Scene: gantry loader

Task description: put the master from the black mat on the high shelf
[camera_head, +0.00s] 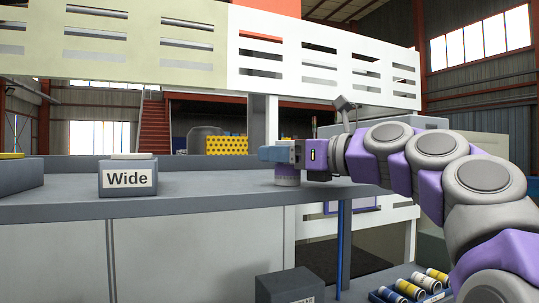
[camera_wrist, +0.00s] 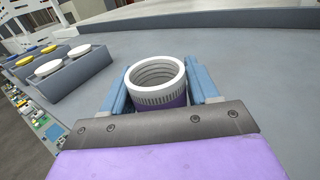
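The master is a ribbed cylinder with a white rim and purple lower body; it shows in the wrist view (camera_wrist: 156,95) and in the head view (camera_head: 287,181). My gripper (camera_head: 284,155) has its blue fingers on both sides of the cylinder, close against it; it looks shut on it in the wrist view (camera_wrist: 160,92). The cylinder is upright at the grey high shelf (camera_head: 220,185), its bottom on or just above the surface; I cannot tell which. I cannot make out a black mat in either view.
A grey block labelled "Wide" (camera_head: 128,180) with a pale disc on top stands on the shelf to the left, with another block (camera_head: 15,172) beyond it. Coloured tubes (camera_head: 411,288) lie in a tray below right. The shelf between the block and my gripper is clear.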

